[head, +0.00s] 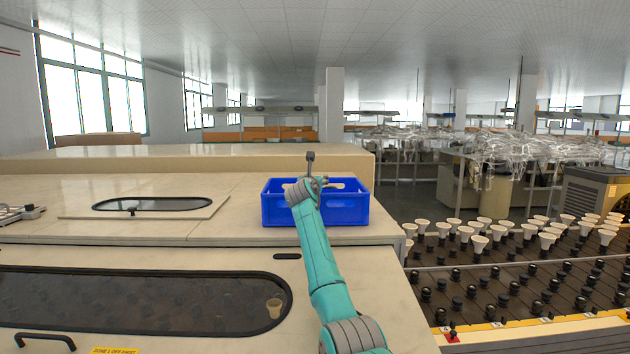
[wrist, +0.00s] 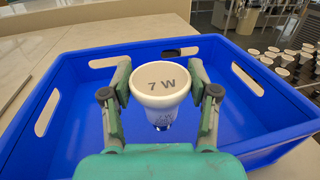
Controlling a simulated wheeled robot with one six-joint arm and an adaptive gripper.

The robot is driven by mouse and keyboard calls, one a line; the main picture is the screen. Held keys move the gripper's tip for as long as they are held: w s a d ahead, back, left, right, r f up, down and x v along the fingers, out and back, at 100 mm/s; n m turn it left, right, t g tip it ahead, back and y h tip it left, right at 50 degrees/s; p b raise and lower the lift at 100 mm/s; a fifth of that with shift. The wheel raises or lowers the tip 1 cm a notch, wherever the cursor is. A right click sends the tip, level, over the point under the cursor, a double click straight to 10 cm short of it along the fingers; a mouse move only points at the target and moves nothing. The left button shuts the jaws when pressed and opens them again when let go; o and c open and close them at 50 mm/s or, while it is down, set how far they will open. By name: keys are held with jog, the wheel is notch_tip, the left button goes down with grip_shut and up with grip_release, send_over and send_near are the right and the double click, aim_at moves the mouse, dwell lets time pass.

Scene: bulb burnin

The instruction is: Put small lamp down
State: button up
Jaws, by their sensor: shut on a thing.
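In the head view, my arm reaches to the blue crate (head: 335,212) on the light counter, and the lamp is hidden there by the arm.
The crate's walls, with handle slots, surround the gripper. The counter (head: 150,228) is clear left of the crate, up to a dark oval window (head: 150,204). At the right, a rack (head: 520,265) holds several white lamps and empty black sockets.

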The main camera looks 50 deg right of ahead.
jog(key=shift+f, duration=0.6)
jog(key=o, duration=1.2)
jog(key=shift+f, duration=0.15)
